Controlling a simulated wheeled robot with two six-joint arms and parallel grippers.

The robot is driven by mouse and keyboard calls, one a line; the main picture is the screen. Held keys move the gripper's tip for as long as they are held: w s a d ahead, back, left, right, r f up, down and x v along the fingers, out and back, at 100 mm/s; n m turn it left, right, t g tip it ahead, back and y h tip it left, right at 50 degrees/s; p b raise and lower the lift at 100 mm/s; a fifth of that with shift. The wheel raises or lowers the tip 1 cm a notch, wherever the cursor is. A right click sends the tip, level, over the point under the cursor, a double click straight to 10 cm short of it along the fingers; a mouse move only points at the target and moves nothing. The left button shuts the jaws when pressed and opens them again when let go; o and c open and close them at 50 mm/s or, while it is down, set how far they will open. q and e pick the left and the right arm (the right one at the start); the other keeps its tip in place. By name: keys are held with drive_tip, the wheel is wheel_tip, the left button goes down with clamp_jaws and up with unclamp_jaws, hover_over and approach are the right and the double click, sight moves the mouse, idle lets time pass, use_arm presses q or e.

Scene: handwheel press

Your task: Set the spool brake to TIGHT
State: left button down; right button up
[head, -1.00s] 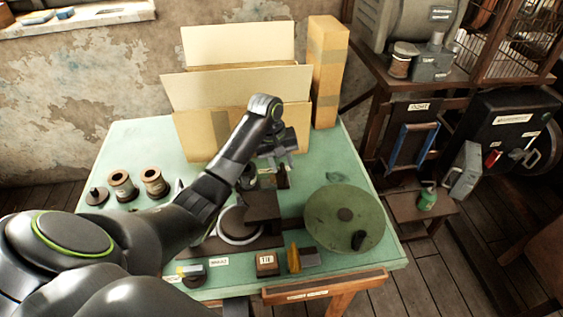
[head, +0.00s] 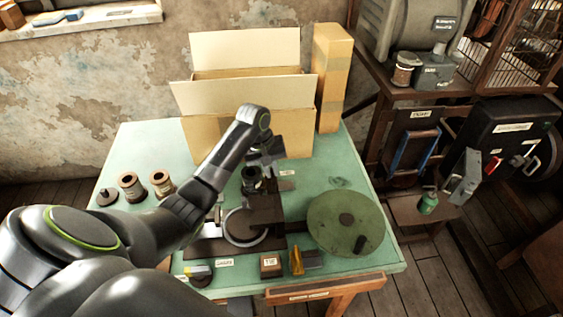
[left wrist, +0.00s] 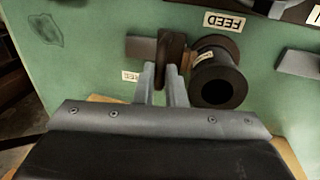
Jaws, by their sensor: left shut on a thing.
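The spool brake appears to be the dark upright lever (left wrist: 171,52) on a flat grey-brown base in the left wrist view. My left gripper (left wrist: 163,82) is shut on this lever, one finger on each side. A dark spool (left wrist: 218,72) stands close beside it, to the right. A small upside-down label (left wrist: 131,76) lies by the left finger, too small to read surely. In the head view my left gripper (head: 268,163) is behind the press, next to the spool (head: 252,181), and hides most of the lever. No TIGHT mark is readable. My right gripper is out of view.
A FEED label (left wrist: 227,21) is beyond the spool. The green handwheel (head: 346,222) is at the table's right. Open cardboard boxes (head: 245,97) stand close behind my gripper.

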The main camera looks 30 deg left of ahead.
use_arm(q)
drive_tip(key=shift+s+a+r, duration=0.1)
drive_tip(key=shift+s+a, duration=0.05)
drive_tip(key=shift+a, duration=0.1)
drive_tip(key=c, duration=1.5)
unclamp_jaws()
drive_tip(key=shift+s+a, duration=0.1)
drive_tip(key=shift+s+a+r+p, duration=0.35)
drive_tip(key=shift+r+p, duration=0.3)
drive_tip(key=shift+r, duration=2.15)
drive_tip(key=shift+s+a+r+p, duration=0.3)
drive_tip(key=shift+a+r+p, duration=0.3)
drive_tip(key=shift+r, duration=2.25)
drive_tip(key=shift+s+a+r+p, duration=0.3)
drive_tip(key=shift+r+p, duration=0.4)
drive_tip(key=shift+r, duration=2.1)
